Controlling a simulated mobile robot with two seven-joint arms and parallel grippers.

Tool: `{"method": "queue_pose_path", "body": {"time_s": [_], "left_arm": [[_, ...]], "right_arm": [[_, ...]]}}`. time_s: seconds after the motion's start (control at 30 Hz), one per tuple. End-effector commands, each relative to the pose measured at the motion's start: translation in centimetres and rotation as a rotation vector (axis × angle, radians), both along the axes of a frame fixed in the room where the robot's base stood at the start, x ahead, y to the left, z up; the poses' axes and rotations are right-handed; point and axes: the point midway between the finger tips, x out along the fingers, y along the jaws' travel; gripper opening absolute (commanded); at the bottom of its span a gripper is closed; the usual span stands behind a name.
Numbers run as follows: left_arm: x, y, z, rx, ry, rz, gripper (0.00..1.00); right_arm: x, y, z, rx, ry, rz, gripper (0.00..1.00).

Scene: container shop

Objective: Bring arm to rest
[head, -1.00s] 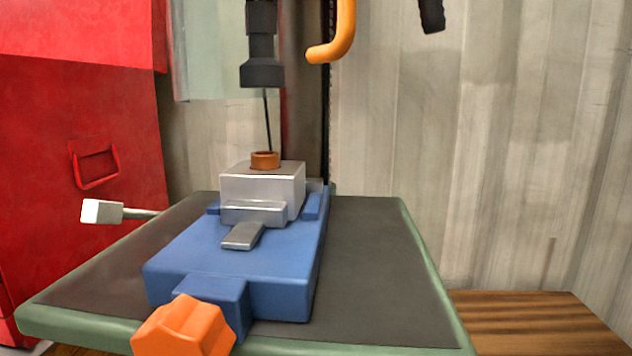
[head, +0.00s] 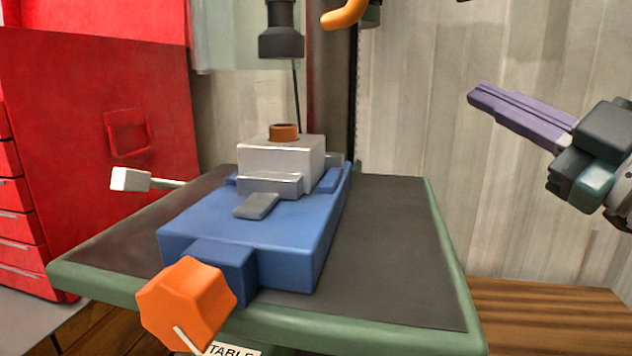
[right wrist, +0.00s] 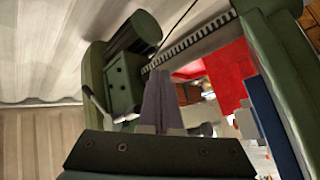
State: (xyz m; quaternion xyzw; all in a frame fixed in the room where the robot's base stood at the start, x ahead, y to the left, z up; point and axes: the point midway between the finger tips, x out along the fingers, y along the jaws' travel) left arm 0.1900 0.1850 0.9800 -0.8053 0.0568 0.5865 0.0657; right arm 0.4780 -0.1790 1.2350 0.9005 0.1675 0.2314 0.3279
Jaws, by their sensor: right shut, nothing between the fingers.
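My right gripper (head: 474,94) shows at the right of the head view. Its long purple fingers lie together, shut and empty, and point left toward the drill press. It is in the air to the right of the grey-topped table, apart from the vise and the drill. In the right wrist view the purple fingers (right wrist: 160,88) stand up side by side with nothing held, and the green drill press body (right wrist: 115,85) is behind them. My left gripper does not show in either view.
A blue vise (head: 255,235) with an orange knob (head: 188,305) sits on the green-edged table (head: 400,240). It holds a grey block (head: 281,155) with a brown ring (head: 284,132) under the drill chuck (head: 281,43). A red cabinet (head: 90,130) stands left. A wooden surface (head: 545,315) lies lower right.

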Motion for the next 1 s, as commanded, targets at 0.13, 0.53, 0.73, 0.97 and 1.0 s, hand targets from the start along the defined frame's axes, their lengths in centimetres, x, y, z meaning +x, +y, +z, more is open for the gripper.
{"method": "queue_pose_path", "body": {"time_s": [0.13, 0.53, 0.73, 0.97, 1.0], "left_arm": [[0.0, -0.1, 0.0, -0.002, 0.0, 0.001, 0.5], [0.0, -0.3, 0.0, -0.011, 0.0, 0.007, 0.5], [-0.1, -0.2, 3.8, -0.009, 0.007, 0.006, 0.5], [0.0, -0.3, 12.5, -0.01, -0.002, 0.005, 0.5], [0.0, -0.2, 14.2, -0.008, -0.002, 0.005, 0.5]], "right_arm": [[-1.7, -0.9, -7.6, 0.139, 0.352, -0.226, 0.0], [-21.5, -1.1, -24.2, 0.247, 1.39, -0.617, 0.0], [-28.9, -0.3, -21.5, 0.226, 1.666, -0.665, 0.0], [-28.8, -0.4, -13.1, 0.223, 1.663, -0.667, 0.0], [-28.8, -0.4, -11.4, 0.223, 1.663, -0.667, 0.0]]}}
